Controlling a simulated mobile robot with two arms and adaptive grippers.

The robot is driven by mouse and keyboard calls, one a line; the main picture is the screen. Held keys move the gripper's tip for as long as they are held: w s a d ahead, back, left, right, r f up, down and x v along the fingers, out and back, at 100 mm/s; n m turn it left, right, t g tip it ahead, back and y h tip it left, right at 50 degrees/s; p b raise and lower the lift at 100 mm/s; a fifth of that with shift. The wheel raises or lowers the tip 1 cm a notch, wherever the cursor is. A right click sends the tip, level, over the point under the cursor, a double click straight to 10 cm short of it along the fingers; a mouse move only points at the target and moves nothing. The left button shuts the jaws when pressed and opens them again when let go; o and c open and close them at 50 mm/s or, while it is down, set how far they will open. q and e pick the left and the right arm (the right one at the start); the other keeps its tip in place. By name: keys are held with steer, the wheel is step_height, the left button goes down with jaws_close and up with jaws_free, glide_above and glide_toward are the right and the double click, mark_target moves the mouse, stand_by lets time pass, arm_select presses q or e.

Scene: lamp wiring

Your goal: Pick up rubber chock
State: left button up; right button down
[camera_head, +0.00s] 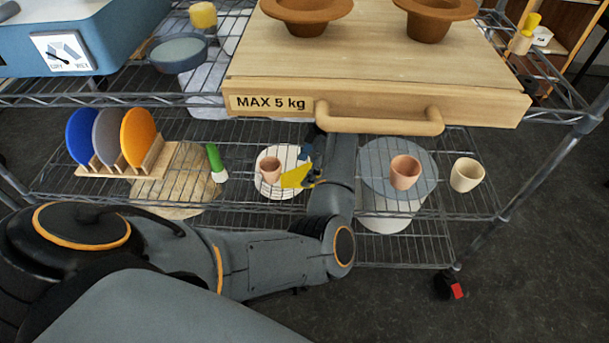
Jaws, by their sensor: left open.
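I cannot clearly make out a rubber chock in the head view. A small yellow wedge-like piece (297,177) shows beside the stacked white plates (283,190) on the lower wire shelf; I cannot tell whether it is the chock. My left arm comes in from the left, bends at a dark joint and rises toward the drawer handle. My left gripper (308,168) is open near the yellow piece, small and partly hidden by my wrist. I cannot tell whether they touch. My right gripper does not show.
Above hangs a wooden drawer (365,70) marked MAX 5 kg, with a handle (380,120) and two brown bowls. The lower shelf (235,205) holds a plate rack (135,168), a terracotta cup (405,172) and a cream cup (467,174). A black-and-red caster (449,287) stands below.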

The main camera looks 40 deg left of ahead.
arm_select(q)
steer(key=x, duration=0.3)
steer(key=shift+w+d+b, duration=0.15)
steer(key=shift+b, duration=0.15)
steer(key=c, duration=1.3)
steer(key=shift+r, duration=0.1)
